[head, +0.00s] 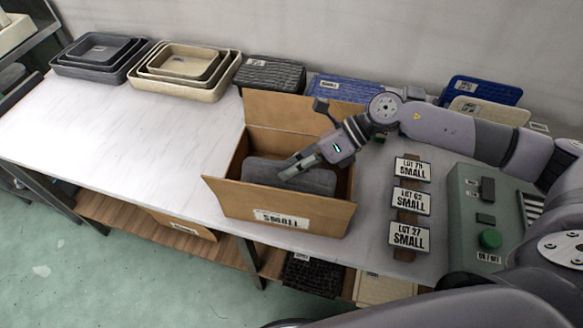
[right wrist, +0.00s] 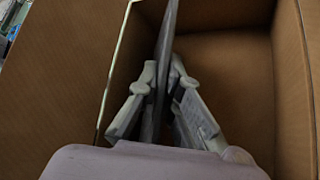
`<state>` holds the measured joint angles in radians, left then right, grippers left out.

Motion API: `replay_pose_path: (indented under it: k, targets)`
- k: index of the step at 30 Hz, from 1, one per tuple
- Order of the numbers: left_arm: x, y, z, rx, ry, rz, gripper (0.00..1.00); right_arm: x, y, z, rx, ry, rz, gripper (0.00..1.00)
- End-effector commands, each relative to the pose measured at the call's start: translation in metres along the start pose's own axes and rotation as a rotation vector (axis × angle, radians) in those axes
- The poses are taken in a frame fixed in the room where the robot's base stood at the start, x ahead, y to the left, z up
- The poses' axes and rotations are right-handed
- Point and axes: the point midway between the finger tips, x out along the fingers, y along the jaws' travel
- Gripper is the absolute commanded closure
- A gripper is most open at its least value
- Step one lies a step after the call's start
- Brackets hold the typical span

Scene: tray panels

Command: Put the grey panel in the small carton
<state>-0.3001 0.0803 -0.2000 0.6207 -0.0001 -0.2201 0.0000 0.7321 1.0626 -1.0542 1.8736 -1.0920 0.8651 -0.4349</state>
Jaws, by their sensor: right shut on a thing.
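The small carton (head: 240,200) is an open brown box with a "SMALL" label on its front, standing on the white table. The grey panel (head: 262,172) is inside the carton's opening in the head view. My right gripper (head: 290,171) reaches into the carton from the right and is shut on the panel's edge. In the right wrist view, the panel (right wrist: 168,40) stands edge-on between the two fingers (right wrist: 160,100), with carton walls around it. Whether the panel touches the carton floor cannot be told. My left gripper is not in view.
Nested grey trays (head: 62,68) and beige trays (head: 139,79) stand at the back left. Label signs (head: 410,202) and a green control box (head: 465,215) are on the right. The table's left part is clear.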

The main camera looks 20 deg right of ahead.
Motion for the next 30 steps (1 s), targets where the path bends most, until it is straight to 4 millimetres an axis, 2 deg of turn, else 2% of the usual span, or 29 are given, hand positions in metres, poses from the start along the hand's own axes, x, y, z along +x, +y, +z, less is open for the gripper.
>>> replay_pose_path:
  k: [24, 25, 30]
  targets:
    - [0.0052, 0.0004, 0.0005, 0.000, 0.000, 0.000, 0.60, 0.0033, -0.0035, -0.0037, 0.000, 0.000, 0.000, 1.00]
    - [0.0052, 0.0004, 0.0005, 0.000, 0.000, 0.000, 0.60, 0.0033, -0.0035, -0.0036, 0.000, 0.000, 0.000, 0.92]
    - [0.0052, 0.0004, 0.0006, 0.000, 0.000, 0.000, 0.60, 0.0033, -0.0035, -0.0037, 0.000, 0.000, 0.000, 0.81]
